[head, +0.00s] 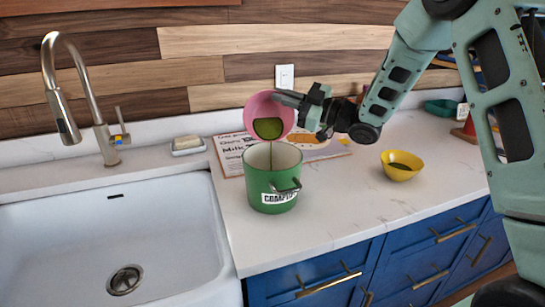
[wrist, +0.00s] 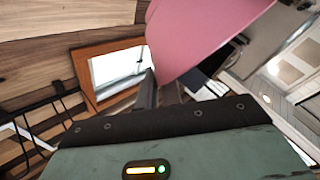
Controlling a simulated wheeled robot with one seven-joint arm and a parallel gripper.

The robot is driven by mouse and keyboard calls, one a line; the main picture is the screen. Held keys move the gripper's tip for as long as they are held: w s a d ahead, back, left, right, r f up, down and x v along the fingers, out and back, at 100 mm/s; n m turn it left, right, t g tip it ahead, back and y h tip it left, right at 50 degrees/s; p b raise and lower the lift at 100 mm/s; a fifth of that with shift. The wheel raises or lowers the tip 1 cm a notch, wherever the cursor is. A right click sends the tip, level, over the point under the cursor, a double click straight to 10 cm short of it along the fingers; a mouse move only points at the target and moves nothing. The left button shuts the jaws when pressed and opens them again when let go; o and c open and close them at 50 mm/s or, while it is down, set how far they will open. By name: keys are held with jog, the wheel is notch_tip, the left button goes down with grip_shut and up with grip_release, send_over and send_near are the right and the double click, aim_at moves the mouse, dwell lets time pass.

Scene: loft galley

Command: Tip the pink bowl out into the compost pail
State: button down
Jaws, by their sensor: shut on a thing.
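The pink bowl (head: 268,103) is tilted with its open side toward the head camera, above the compost pail. Green contents (head: 267,128) show inside it, and a thin stream runs down from its lower rim into the pail. My gripper (head: 290,99) is shut on the bowl's right rim. In the wrist view the bowl (wrist: 195,35) fills the upper middle, beyond the fingers (wrist: 160,92). The green compost pail (head: 262,185) stands upright on the counter, with a dark handle and a label. How full it is cannot be told.
A yellow bowl (head: 401,165) with dark contents stands right of the pail. A sign board (head: 230,153) lies behind the pail. The white sink (head: 105,225) and faucet (head: 92,100) are at left, with a soap dish (head: 187,146) nearby. The counter's front middle is clear.

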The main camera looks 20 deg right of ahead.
jog(key=shift+s+a+r+n+y+b, duration=0.15)
jog(key=shift+s+n+y+b, duration=0.35)
jog(key=shift+s+b, duration=0.65)
jog(key=shift+s+a+r+n+y+b, duration=0.25)
jog(key=shift+s+n+b, duration=0.4)
jog(key=shift+b, duration=0.95)
jog(key=shift+s+a+f+n+g+y+b, duration=0.15)
jog(key=shift+s+n+y+b, duration=0.4)
jog(key=shift+b, duration=0.85)
jog(key=shift+s+d+r+n+g+y+b, duration=0.1)
jog(key=shift+s+n+g+y+b, duration=0.15)
jog(key=shift+n+b, duration=0.85)
jog(key=shift+s+a+f+n+g+y+b, duration=0.1)
jog(key=shift+s+n+y+b, duration=0.35)
jog(key=shift+b, duration=1.25)
jog(key=shift+w+d+m+t+h+p, duration=0.2)
jog(key=shift+w+m+h+p, duration=0.8)
jog(key=shift+p, duration=1.85)
jog(key=shift+w+d+m+t+h+p, duration=0.2)
jog(key=shift+w+m+h+p, duration=0.3)
jog(key=shift+w+m+p, duration=1.6)
